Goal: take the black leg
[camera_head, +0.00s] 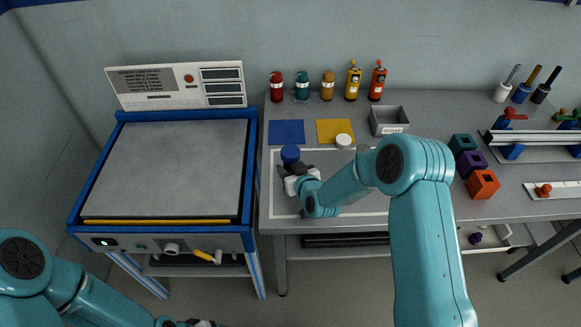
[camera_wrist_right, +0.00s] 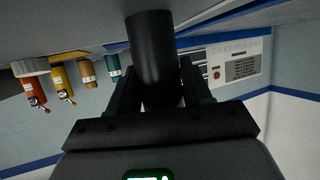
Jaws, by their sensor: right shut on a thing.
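The black leg (camera_wrist_right: 153,58) is a dark cylinder in the right wrist view. It stands between the two fingers of my right gripper (camera_wrist_right: 155,90), which is shut on it. In the head view my right gripper (camera_head: 287,178) is low over the pale mat on the bench, just below a round blue thing. The leg is hard to pick out from the dark fingers there. My left arm comes in at the lower left of the head view, and its fingers are below the picture's edge.
The pale mat (camera_head: 375,204) lies on the grey bench. Behind it are a blue pad (camera_head: 287,132), a yellow pad (camera_head: 328,127), a grey bin (camera_head: 388,120) and several bottles. Colored blocks (camera_head: 471,162) stand right. A blue-framed machine (camera_head: 165,170) stands left.

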